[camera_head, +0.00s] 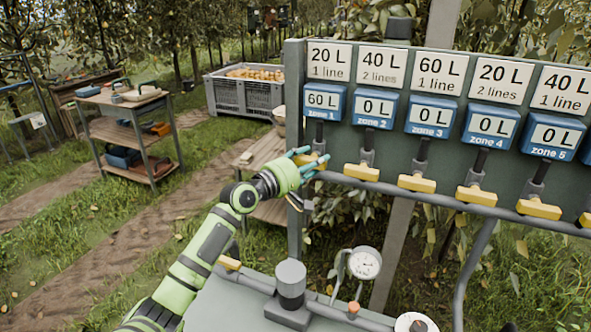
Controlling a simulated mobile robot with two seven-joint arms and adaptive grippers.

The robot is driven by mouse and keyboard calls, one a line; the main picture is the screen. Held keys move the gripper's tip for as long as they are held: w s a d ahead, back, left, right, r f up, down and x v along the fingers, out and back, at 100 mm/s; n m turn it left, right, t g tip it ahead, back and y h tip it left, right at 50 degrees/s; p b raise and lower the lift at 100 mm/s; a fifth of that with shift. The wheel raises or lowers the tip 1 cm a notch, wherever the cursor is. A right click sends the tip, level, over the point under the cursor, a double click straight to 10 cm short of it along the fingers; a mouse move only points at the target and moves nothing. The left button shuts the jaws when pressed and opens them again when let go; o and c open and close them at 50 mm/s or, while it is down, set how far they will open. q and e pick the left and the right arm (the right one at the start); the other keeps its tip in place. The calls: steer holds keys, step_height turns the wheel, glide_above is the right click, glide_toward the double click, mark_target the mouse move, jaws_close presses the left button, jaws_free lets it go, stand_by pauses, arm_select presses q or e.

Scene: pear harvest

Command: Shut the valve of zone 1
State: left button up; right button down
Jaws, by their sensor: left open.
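The zone 1 meter (322,102) is a blue box on the panel, reading 60 L, below a card (329,56) marked 20 L, 1 line. Its valve stem (319,136) runs down to a yellow handle (309,159), which my left gripper partly hides. My left gripper (312,162) is open, with its teal fingers at this handle. I cannot tell whether they touch it, or how the handle is turned. My right gripper is not in view.
Zones 2 to 5 read 0 L; the yellow zone 2 handle (361,172) is close on the right. A pressure gauge (364,263) stands below the panel. A shelf cart (130,130) and a grey crate (243,97) of pears stand on the left.

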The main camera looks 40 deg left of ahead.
arm_select(q)
steer(key=s+a, duration=0.1)
steer(key=s, duration=1)
steer(key=shift+a, duration=0.35)
